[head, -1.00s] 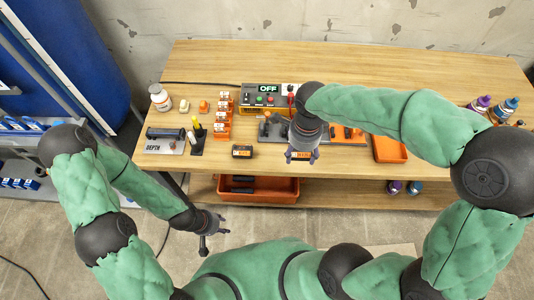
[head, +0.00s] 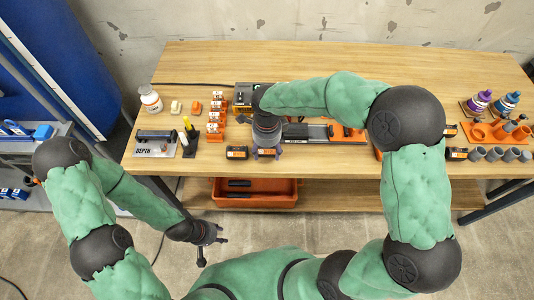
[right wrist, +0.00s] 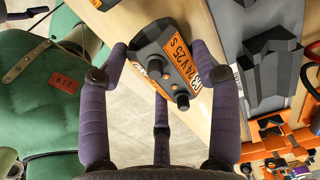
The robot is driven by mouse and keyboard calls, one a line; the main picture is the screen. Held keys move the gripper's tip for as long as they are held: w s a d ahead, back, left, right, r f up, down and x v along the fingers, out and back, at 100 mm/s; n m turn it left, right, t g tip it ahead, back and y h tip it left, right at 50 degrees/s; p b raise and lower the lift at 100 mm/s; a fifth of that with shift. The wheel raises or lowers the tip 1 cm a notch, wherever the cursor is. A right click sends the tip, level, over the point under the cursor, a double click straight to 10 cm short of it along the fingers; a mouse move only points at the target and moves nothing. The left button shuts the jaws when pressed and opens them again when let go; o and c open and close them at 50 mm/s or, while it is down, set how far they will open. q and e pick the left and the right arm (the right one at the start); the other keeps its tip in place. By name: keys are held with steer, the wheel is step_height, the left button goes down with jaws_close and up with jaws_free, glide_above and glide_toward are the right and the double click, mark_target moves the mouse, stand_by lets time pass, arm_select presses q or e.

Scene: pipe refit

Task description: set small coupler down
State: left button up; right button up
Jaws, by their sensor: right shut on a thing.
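My right gripper (head: 267,153) is over the front edge of the workbench, beside a small black box (head: 237,152). In the right wrist view, a black block with an orange label (right wrist: 172,62) sits between its purple fingers (right wrist: 165,55), and the fingers are shut on it. The label reads roughly "24V". The block lies over the bench edge in that view; its contact with the bench cannot be told. I cannot tell which thing is the small coupler. My left gripper (head: 205,240) is open and empty, low in front of the bench.
Grey ring-shaped pieces (head: 493,155) stand at the bench's right end, near bottles (head: 480,101). Orange blocks (head: 216,115), a depth gauge stand (head: 155,148) and a white jar (head: 150,98) are on the left. An orange bin (head: 254,200) is on the lower shelf.

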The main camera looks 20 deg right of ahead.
arm_select(q)
steer(key=shift+f, duration=0.45)
arm_select(e)
steer(key=shift+f, duration=0.75)
steer(key=shift+f+b, duration=0.2)
steer(key=shift+b, duration=0.15)
steer(key=o, duration=1.2)
steer(key=shift+c, duration=0.2)
arm_select(q)
steer(key=shift+f, duration=0.15)
arm_select(e)
steer(key=shift+r, duration=0.15)
steer(key=shift+r+p, duration=0.3)
steer(key=shift+p, duration=0.05)
arm_select(q)
step_height(320, 180, up, 5)
steer(key=p, duration=0.4)
arm_select(e)
step_height(320, 180, up, 12)
steer(key=shift+f, duration=0.2)
